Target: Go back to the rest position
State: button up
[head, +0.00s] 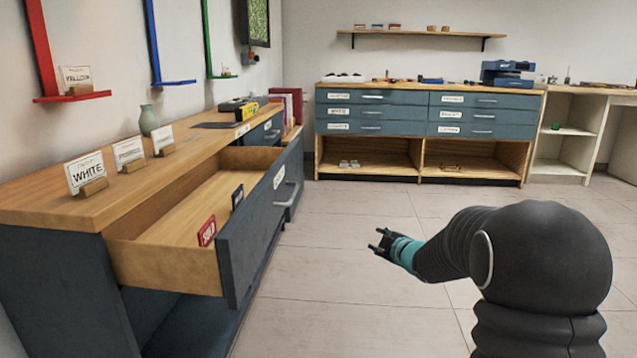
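My gripper (381,243) is at the end of my black arm, right of the middle of the head view, out over the floor. Its dark fingers point left and look spread apart, with nothing visible between them. It is clear of the open drawer (180,262) on the left. The arm is bent, with its large rounded part at the lower right.
The drawer juts out from the wooden-topped cabinet (50,208); a red sign (207,231) and a dark sign (237,197) are in it. Label cards and a vase (148,120) stand on top. A blue drawer cabinet (400,115) stands at the back. The middle floor (335,285) is clear.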

jog(key=s+d+m+g+h+p, duration=0.1)
jog(key=s+d+m+g+h, duration=0.1)
jog(key=s+m, duration=0.35)
jog(key=s+d+m+g+h+p, duration=0.1)
jog(key=s+d+m+g+h, duration=0.15)
jog(key=s, duration=0.65)
jog(key=s+d+m+g+h+p, duration=0.1)
jog(key=s+d+m+g+h, duration=0.2)
jog(key=s, duration=0.4)
jog(key=s+a+r+m+g+y+p, duration=0.1)
jog(key=s+a+r+m+p, duration=0.15)
jog(key=s, duration=0.75)
jog(key=s+a+r+m+g+y+p, duration=0.1)
jog(key=s+a+r+m+g+y, duration=0.15)
jog(key=s, duration=0.65)
jog(key=s+a+r+n+t+p, duration=0.1)
jog(key=s+a+r+t+p, duration=0.1)
jog(key=s+r, duration=0.3)
jog(key=shift+s+a+r+t+p, duration=0.15)
jog(key=shift+a+r+t+p, duration=0.2)
jog(key=shift+a+r, duration=0.3)
jog(key=shift+s, duration=0.1)
